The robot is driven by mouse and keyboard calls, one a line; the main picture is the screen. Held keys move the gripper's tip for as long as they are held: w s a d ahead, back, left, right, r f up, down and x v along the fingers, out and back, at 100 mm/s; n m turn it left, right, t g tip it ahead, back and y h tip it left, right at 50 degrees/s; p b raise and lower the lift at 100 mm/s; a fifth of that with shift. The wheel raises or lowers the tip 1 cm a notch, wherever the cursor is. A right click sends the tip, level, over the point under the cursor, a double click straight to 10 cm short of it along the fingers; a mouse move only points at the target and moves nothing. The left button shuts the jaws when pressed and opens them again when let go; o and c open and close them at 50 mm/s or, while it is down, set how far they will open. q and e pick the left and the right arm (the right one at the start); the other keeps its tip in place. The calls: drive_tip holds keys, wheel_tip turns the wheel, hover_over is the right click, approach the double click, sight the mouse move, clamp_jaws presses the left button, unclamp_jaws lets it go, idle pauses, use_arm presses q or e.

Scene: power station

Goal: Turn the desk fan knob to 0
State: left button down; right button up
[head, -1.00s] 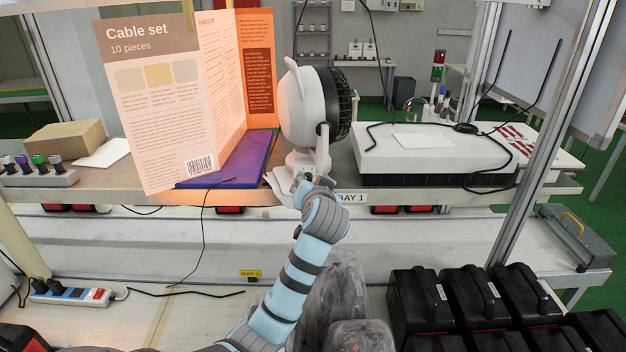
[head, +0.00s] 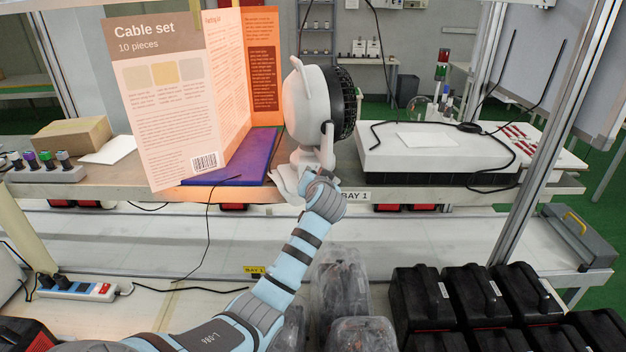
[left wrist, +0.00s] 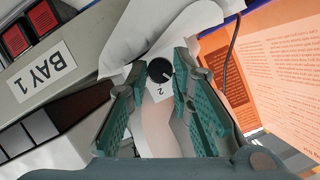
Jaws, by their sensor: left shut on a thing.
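The white desk fan (head: 304,108) with a black grille stands at the front edge of the bench in the head view, its head facing right. Its small round black knob (left wrist: 160,70) shows in the left wrist view, on the white base, with a pale pointer mark on its lower right side. A printed 2 sits just below the knob; other markings are hidden or too small to read. My left gripper (left wrist: 160,66) has its fingertips on both sides of the knob and is shut on it. In the head view my arm hides the knob. My right gripper is in neither view.
A large white box (head: 432,152) with black cables lies to the right. A BAY 1 label (head: 355,196) is on the bench edge. Black cases (head: 425,300) stand below right.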

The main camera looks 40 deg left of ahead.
use_arm(q)
drive_tip(key=n+h, duration=0.1)
drive_tip(key=n, duration=0.1)
drive_tip(key=n+t+h, duration=0.1)
drive_tip(key=n, duration=0.1)
drive_tip(key=shift+s+a+r+t, duration=0.1)
drive_tip(key=shift+a+t, duration=0.1)
drive_tip(key=shift+t, duration=0.1)
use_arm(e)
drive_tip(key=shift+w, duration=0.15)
use_arm(q)
drive_tip(key=c, duration=1.6)
unclamp_jaws()
drive_tip(key=shift+c, duration=0.2)
drive_tip(key=shift+o, duration=1.1)
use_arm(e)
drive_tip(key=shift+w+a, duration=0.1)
